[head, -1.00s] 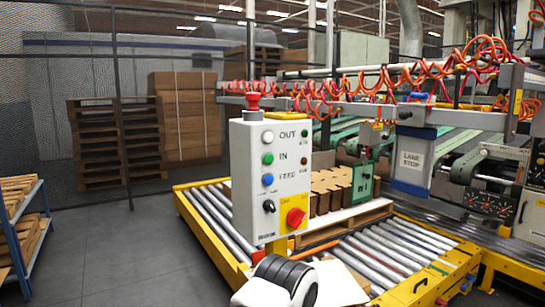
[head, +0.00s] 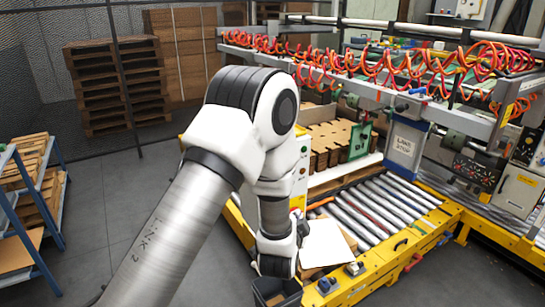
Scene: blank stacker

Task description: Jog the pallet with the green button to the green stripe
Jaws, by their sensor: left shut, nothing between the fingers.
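The white control box (head: 303,165) stands at the conveyor's near side. The wooden pallet (head: 342,181) lies on the rollers behind the box and carries brown cardboard blanks (head: 328,138). I cannot make out a green stripe on the conveyor. My left gripper (head: 275,266) is low in front of the box, below my wrist. It is shut and empty, though its fingers are hard to make out. My right gripper is not in view.
The roller conveyor (head: 372,208) has bare rollers right of the pallet. A white sheet (head: 324,243) and a dark bin (head: 277,293) are near its front edge. A blue rack (head: 33,190) is at left. Grey floor is clear between.

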